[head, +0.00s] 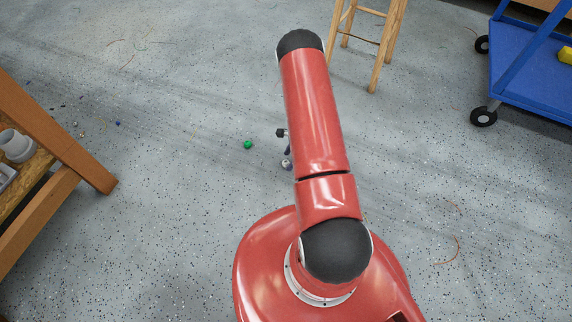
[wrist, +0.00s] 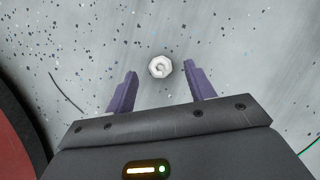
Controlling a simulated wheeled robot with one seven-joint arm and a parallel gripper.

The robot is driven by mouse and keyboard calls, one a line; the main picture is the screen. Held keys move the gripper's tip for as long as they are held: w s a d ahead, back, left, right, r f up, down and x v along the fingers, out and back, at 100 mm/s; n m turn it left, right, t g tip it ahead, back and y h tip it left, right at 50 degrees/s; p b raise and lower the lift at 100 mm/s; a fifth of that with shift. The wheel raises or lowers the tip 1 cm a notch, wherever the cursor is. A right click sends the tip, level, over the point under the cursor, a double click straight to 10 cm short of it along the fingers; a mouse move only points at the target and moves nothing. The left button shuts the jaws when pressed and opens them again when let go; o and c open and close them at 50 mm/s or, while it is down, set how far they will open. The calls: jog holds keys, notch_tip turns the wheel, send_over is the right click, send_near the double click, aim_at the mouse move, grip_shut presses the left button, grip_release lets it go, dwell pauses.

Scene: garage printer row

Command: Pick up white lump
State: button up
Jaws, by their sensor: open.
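The white lump (wrist: 160,66) is small, pale and roundish, and lies on the floor. In the wrist view it shows between the tips of my gripper's two purple fingers, level with them in the picture. My gripper (wrist: 160,70) is open, with a gap on both sides of the lump and no visible contact. How high the fingers are above the floor I cannot tell. In the head view the white lump (head: 287,164) shows just left of my red arm, which hides most of my gripper.
A green lump (head: 247,144) lies on the floor to the left. A wooden bench (head: 62,185) stands at the left, a wooden stool (head: 380,55) at the top, and a blue cart (head: 530,75) at the upper right. Thin wire scraps and specks dot the otherwise clear floor.

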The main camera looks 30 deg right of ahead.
jog(key=shift+x, duration=1)
jog(key=c, duration=1)
jog(key=shift+c, duration=0.2)
